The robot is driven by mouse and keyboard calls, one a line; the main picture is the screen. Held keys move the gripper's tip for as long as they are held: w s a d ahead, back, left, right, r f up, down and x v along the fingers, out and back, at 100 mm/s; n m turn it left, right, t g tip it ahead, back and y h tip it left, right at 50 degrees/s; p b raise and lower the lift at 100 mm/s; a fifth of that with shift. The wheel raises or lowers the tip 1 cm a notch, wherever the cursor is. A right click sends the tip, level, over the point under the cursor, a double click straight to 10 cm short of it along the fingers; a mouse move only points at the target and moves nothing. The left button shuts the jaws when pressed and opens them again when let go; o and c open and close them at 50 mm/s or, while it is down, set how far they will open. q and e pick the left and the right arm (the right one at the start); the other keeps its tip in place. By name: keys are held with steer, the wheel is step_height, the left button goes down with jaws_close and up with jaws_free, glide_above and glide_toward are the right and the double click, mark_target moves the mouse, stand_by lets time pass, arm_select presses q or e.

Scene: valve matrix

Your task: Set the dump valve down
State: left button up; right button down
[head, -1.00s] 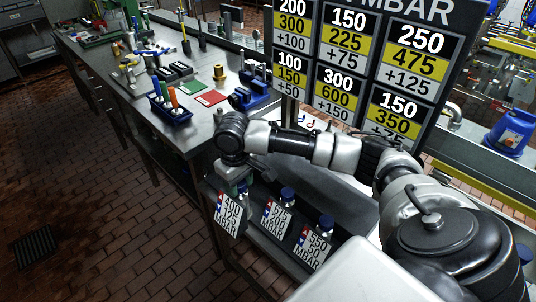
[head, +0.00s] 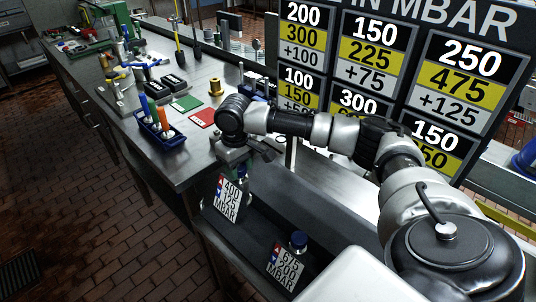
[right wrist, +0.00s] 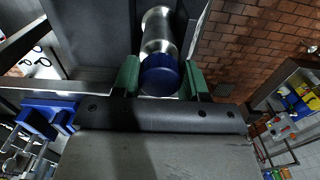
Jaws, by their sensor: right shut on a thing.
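My right gripper (head: 236,163) is shut on the dump valve, with its green fingers on either side of it. In the right wrist view the valve (right wrist: 159,38) is a silvery cylinder with a blue cap (right wrist: 160,74), the cap towards the wrist. In the head view the fingers largely hide the valve, and its white tag (head: 228,199), reading 400 125 MBAR, shows just below them. The valve is above or at the left end of a dark trough (head: 255,237). I cannot tell whether its base touches anything. My left gripper is not in view.
The steel bench (head: 185,165) holds a red card (head: 201,118), a green card (head: 186,103) and a blue tool rack (head: 160,130). A large number board (head: 400,25) stands behind my arm.

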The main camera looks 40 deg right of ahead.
mark_target(240, 181)
step_height(240, 181, down, 5)
steer(key=shift+f+p, duration=0.2)
steer(key=shift+p, duration=0.2)
step_height(240, 181, down, 4)
steer(key=shift+r, duration=0.1)
steer(key=shift+f, duration=0.3)
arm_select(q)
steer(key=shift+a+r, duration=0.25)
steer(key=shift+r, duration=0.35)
arm_select(e)
steer(key=c, duration=0.6)
jaws_free()
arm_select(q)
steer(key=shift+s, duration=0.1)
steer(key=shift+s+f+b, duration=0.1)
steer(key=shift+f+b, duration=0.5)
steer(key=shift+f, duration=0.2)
arm_select(e)
step_height(240, 181, up, 12)
steer(key=shift+r, duration=0.1)
